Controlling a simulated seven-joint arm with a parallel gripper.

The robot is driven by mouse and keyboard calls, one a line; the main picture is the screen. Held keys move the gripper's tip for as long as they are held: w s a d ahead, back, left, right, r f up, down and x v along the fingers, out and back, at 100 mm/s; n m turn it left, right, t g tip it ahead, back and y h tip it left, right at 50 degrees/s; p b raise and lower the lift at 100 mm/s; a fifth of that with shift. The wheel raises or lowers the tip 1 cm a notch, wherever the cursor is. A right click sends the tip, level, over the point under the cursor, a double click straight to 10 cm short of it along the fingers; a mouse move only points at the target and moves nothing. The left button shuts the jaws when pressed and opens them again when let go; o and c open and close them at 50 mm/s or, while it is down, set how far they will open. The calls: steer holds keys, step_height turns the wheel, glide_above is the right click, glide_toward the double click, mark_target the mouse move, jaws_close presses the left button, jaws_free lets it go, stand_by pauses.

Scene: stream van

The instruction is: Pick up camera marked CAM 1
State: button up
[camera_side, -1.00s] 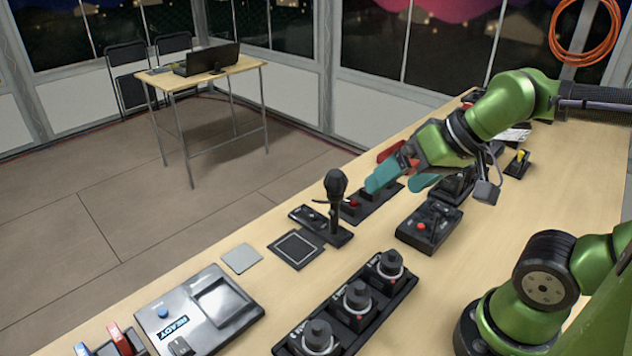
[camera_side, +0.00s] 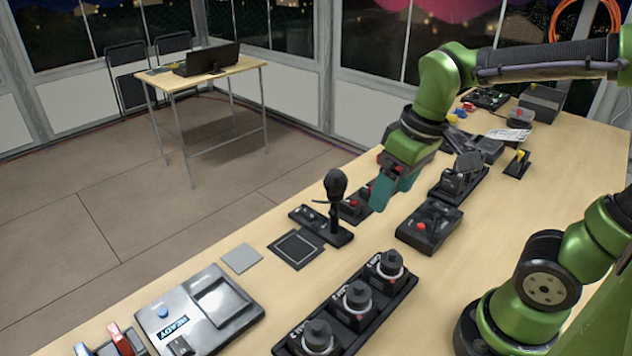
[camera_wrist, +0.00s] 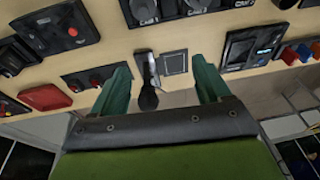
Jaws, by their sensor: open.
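Three black cameras with round tops stand in a black rack (camera_side: 330,352) at the front of the long table. The one at the rack's far end, CAM 1 (camera_side: 388,265), is upright in its slot; its label looks readable in the wrist view, where CAM 1 (camera_wrist: 144,10) is cut by the top edge. My gripper (camera_side: 390,190) is open and empty, with teal fingers angled down above the table, beyond the rack. In the wrist view my gripper (camera_wrist: 161,64) has its fingers spread, with a black microphone showing between them, apart from both.
The microphone (camera_side: 336,200) stands upright beyond the rack. A control box with a red button (camera_side: 430,227) sits right of CAM 1. A grey panel (camera_side: 195,310) lies at the left. Bare wood lies between microphone and rack.

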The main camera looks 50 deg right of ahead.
mark_target(392, 251)
steer(key=f+n, duration=0.1)
steer(key=f, duration=0.2)
steer(key=f+n+g, duration=0.1)
steer(key=f, duration=0.3)
steer(key=s+d+f+n+g, duration=0.1)
steer(key=f, duration=0.3)
steer(key=shift+s+n+h, duration=0.1)
steer(key=shift+n+h, duration=0.2)
steer(key=shift+h, duration=0.1)
step_height(392, 251, down, 5)
steer(key=shift+a+f, duration=0.1)
steer(key=shift+a, duration=0.05)
jaws_close()
